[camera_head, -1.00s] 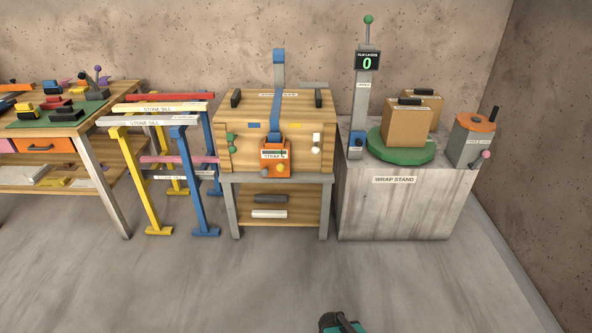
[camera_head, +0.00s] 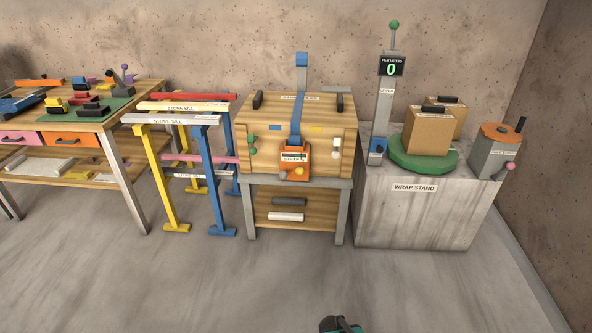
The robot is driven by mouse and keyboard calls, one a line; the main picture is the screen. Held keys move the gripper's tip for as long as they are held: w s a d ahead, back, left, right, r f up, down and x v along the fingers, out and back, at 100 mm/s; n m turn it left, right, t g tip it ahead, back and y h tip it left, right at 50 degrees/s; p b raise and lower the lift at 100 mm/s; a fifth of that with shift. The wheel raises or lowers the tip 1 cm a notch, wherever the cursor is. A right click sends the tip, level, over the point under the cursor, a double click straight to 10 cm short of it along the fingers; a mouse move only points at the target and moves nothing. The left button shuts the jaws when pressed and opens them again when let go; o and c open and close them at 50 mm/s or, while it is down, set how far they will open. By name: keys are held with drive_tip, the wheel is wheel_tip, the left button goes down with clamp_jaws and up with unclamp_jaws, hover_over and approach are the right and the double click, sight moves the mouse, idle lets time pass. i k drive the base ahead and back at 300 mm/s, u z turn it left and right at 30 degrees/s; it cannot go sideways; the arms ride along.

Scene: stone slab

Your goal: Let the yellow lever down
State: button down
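A blue strap (camera_head: 296,115) runs down over the crate to the box. My gripper (camera_head: 342,325) shows only in part at the bottom edge, far in front of the crate and touching nothing visible. Its fingers cannot be made out clearly.
Yellow and blue trestles (camera_head: 170,190) stand left of the crate, beside a workbench (camera_head: 128,165) with small tools. The grey wrap stand (camera_head: 415,215) is at the right, with a green turntable (camera_head: 400,160) and a counter reading 0 (camera_head: 391,67). The floor in front is clear.

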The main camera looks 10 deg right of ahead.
sight(300, 170)
drive_tip(key=i, duration=0.85)
drive_tip(key=z, duration=0.1)
drive_tip(key=k, duration=0.6)
drive_tip(key=u, duration=0.65)
drive_tip(key=i, duration=1.05)
drive_tip(key=u, duration=0.3)
